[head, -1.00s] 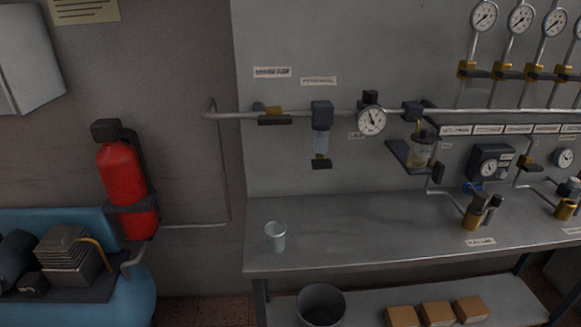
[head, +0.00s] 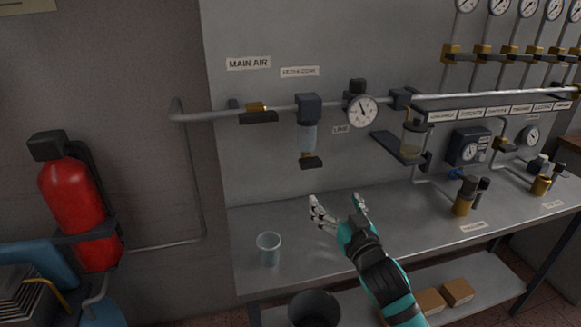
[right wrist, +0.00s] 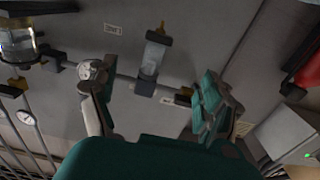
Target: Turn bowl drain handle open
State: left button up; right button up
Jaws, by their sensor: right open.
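A clear filter bowl (head: 307,137) hangs below a dark block on the wall pipe. Its drain handle (head: 311,161) is the dark piece at the bottom, below a brass fitting. In the right wrist view the bowl (right wrist: 153,58) appears upside down, with the drain handle (right wrist: 161,27) above it. My right gripper (head: 340,203) is open and empty, below the drain and apart from it. Its two spread fingers (right wrist: 150,84) also show in the wrist view, with the bowl's block between them in the picture. My left gripper is not in view.
A clear cup (head: 268,249) stands on the metal bench (head: 335,268), left of my right arm. A pressure gauge (head: 362,111) and a second bowl (head: 413,140) sit right of the drain. The main air handle (head: 258,117) is to the left. A bin (head: 314,308) stands below the bench.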

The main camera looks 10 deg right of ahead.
aim_at(312, 165)
jog(key=w+p, duration=0.2)
jog(key=w, duration=1.5)
jog(key=shift+a+f, duration=0.1)
jog(key=shift+s, duration=0.1)
jog(key=shift+c, duration=0.2)
jog(key=c, duration=1.1)
